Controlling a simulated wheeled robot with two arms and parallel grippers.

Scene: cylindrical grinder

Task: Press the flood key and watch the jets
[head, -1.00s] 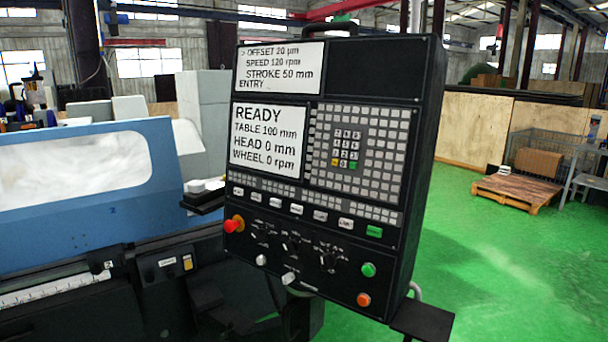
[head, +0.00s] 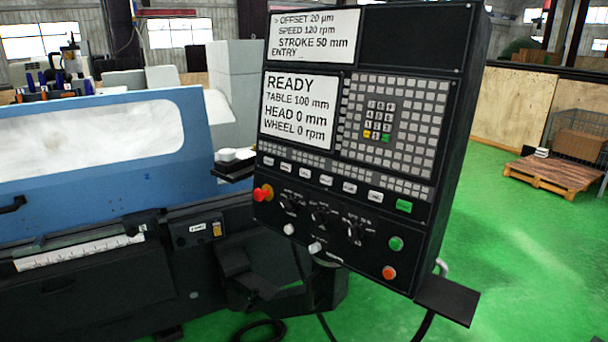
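The black control panel (head: 330,195) of the grinder stands in the middle of the head view, tilted slightly. A row of white labelled keys (head: 325,180) with a green key (head: 404,206) at its right end runs below the keypads; the labels are too small to read, so I cannot tell which is the flood key. The status screen (head: 298,110) reads READY, TABLE 100 mm, HEAD 0 mm, WHEEL 0 rpm. The blue machine guard (head: 190,165) with its pale window (head: 85,140) is at the left. No jets are visible. Neither gripper is in view.
A red knob (head: 263,193) is at the panel's left edge, with a green button (head: 396,243) and an orange button (head: 389,272) at lower right. A dark shelf (head: 447,299) juts out below. Green floor (head: 520,240) is open at right; a pallet (head: 553,177) stands farther back.

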